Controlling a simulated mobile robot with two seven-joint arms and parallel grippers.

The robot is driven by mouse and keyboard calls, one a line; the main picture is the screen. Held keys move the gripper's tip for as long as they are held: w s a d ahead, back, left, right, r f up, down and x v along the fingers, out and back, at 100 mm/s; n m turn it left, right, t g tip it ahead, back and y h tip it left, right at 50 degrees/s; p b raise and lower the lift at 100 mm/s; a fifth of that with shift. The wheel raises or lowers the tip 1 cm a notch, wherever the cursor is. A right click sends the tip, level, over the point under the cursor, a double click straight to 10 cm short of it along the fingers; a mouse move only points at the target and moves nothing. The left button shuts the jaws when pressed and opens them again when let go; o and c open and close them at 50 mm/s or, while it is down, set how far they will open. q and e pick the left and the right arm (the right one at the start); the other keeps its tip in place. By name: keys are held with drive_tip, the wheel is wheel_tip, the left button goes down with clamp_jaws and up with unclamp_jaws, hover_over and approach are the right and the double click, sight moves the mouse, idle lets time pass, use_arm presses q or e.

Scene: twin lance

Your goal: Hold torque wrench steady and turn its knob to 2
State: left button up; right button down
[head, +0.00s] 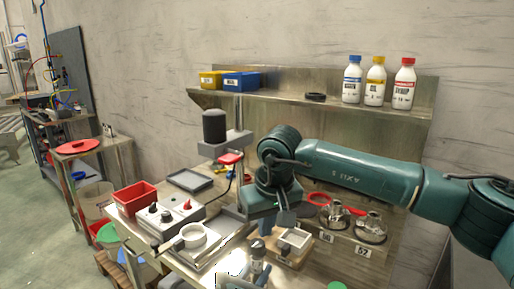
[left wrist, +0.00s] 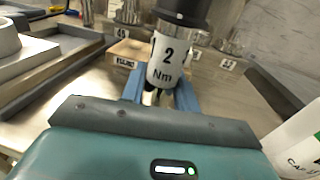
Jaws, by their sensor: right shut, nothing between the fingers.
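The torque wrench (left wrist: 168,62) stands upright, with a white barrel printed with a 2 above "Nm" and a partly seen mark at its left edge. Its black knob (left wrist: 182,10) is on top, cut by the frame edge. In the head view the wrench (head: 258,264) is small, low in the middle. My left gripper (left wrist: 160,92) has its blue fingers on both sides of the barrel, shut on it as far as I can see.
A grey tray (head: 216,238) and a control box (head: 168,217) lie left. Three bottles (head: 376,82) stand on the shelf.

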use_arm(q)
drive_tip(key=o, duration=0.5)
